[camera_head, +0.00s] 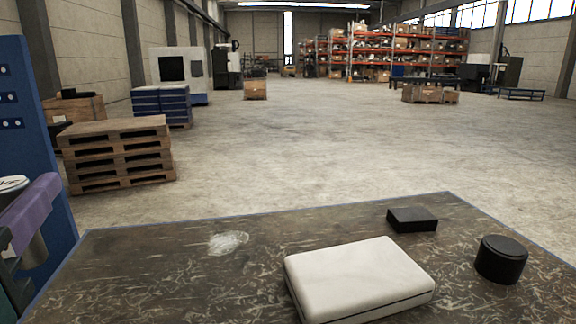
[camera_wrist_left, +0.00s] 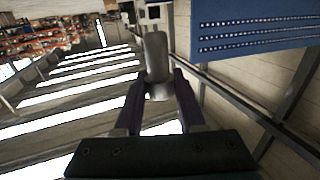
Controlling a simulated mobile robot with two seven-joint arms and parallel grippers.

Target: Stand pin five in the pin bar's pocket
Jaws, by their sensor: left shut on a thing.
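My left gripper (camera_wrist_left: 160,105) is shut on a grey, rounded pin (camera_wrist_left: 156,58) in the left wrist view. The pin stands out beyond the two purple fingers. In the head view a purple finger of my left gripper (camera_head: 28,217) shows at the left edge. The grey pin (camera_head: 38,248) shows below that finger, and a pale round top with a dark mark shows above it. The mark is cut off and cannot be read. The pin bar and its pocket cannot be made out in either view. My right gripper is not in view.
On the dark worn table (camera_head: 160,270) are a white case (camera_head: 358,275), a flat black box (camera_head: 412,220) and a black cylinder (camera_head: 501,260). A blue panel (camera_head: 35,130) stands at the left, close to the gripper. The table's left part is clear. Stacked pallets (camera_head: 118,155) stand beyond.

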